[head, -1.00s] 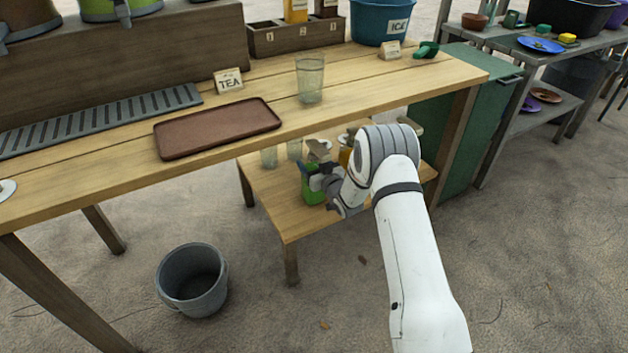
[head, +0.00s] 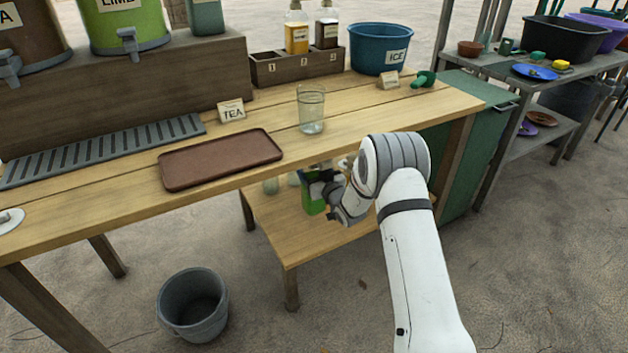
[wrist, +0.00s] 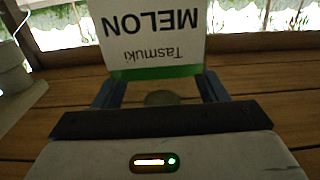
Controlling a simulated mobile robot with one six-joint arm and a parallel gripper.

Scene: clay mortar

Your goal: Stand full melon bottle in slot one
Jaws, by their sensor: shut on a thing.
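The melon bottle, green with a white label, shows on its green part in the head view (head: 313,203), under the counter by the lower shelf. Its label reads MELON upside down in the wrist view (wrist: 160,35). My gripper (wrist: 160,90) is shut on this bottle, one finger on each side. In the head view my gripper (head: 322,187) partly hides the bottle's top. I cannot tell whether its base touches the shelf. The dark rack (head: 262,72) at the counter's back has numbered slots. Slot one, at left, looks empty; bottles stand at slots two and three.
The counter edge (head: 345,147) overhangs the lower shelf (head: 290,240). A glass (head: 311,110), brown tray (head: 220,160), TEA sign (head: 231,110) and blue ICE tub (head: 381,50) stand on the counter. A bucket (head: 192,305) is on the ground.

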